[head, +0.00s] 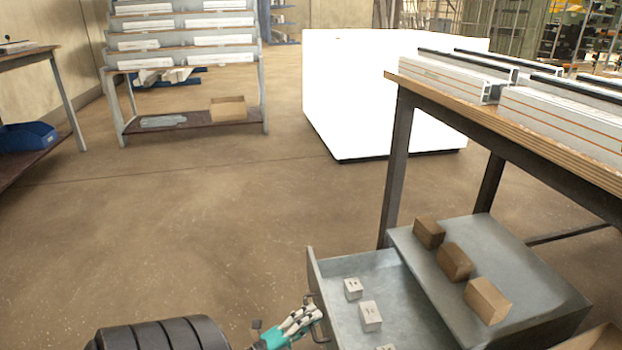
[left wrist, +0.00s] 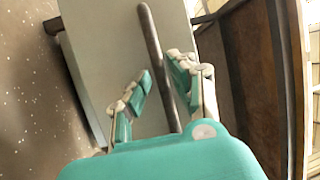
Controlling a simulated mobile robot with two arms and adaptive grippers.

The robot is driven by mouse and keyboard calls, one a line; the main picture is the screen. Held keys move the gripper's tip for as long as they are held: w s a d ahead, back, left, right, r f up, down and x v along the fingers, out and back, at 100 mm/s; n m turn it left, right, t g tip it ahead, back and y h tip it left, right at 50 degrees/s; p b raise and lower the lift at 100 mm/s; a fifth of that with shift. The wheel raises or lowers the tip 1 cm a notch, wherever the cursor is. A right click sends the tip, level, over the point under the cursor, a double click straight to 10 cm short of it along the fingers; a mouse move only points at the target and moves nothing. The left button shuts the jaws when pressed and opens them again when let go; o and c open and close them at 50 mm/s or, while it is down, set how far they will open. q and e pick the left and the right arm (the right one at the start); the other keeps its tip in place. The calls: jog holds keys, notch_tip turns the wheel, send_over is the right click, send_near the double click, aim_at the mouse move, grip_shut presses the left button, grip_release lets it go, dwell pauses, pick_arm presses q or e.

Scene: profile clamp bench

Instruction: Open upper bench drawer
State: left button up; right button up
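The upper bench drawer (head: 387,290) is a grey metal drawer, pulled well out from its cabinet (head: 520,275) beneath the bench in the head view. Several small white blocks lie in it. My left gripper (head: 312,312) is at the drawer front, by its dark handle (head: 324,339). In the left wrist view, the handle bar (left wrist: 150,38) passes between the fingers of my left gripper (left wrist: 160,72). The fingers are partly apart, with narrow gaps showing beside the bar. My right gripper is not in view.
Brown blocks (head: 454,262) lie on the cabinet top. The workbench (head: 500,125) carrying metal profiles stands at right. A white box-shaped block (head: 380,95) and a shelf rack (head: 190,60) stand farther back. The floor left of the drawer is clear.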

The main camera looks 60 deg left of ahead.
pick_arm(q)
jog(key=shift+o, duration=0.6)
jog(key=shift+r, duration=0.1)
jog(key=s+f, duration=0.2)
jog(key=s, duration=0.9)
jog(key=shift+s, duration=0.4)
